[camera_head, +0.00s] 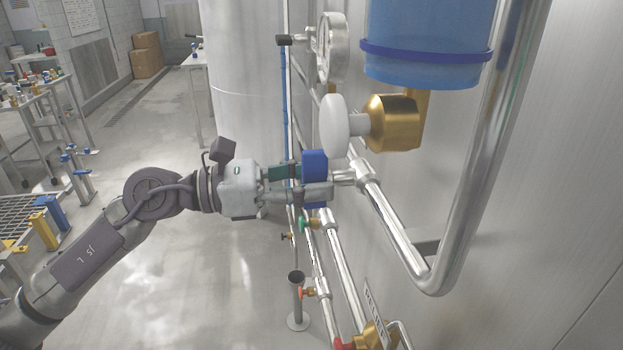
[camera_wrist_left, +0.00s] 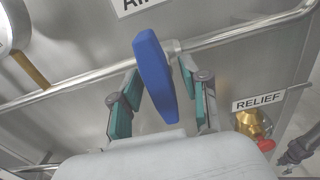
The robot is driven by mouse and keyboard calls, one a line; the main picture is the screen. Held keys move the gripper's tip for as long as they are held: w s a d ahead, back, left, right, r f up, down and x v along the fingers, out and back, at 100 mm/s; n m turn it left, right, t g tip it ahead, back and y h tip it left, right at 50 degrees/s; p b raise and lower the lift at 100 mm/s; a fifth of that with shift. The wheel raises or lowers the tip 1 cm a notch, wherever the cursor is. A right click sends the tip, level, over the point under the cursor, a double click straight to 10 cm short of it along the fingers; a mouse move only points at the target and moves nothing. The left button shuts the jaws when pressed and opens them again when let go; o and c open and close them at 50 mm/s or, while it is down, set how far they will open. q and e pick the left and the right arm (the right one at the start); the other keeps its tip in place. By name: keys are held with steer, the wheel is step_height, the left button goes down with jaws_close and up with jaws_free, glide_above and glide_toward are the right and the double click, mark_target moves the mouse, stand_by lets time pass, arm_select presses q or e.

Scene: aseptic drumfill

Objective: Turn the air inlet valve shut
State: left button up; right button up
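The air inlet valve has a blue paddle handle (camera_head: 315,163) on a steel pipe along the metal wall. In the left wrist view the blue handle (camera_wrist_left: 154,76) stands tilted, below a partly cut-off sign starting "AI" (camera_wrist_left: 138,4). My left gripper (camera_head: 300,182) reaches in from the left, with its fingers on either side of the handle. In the left wrist view the fingers (camera_wrist_left: 163,92) are spread, with visible gaps beside the handle, so firm contact does not show. The far fingertip is partly hidden by the handle in the head view.
A white round knob (camera_head: 334,126) on a brass valve (camera_head: 394,123) and a blue vessel (camera_head: 428,40) sit close above. A gauge (camera_head: 332,48) is beyond. A brass relief valve (camera_wrist_left: 250,122) is to the right in the wrist view.

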arm_select(q)
steer(key=shift+a, duration=0.1)
steer(key=s+a, duration=0.2)
steer(key=a, duration=0.9)
steer(key=shift+s+a, duration=0.2)
steer(key=shift+a, duration=0.15)
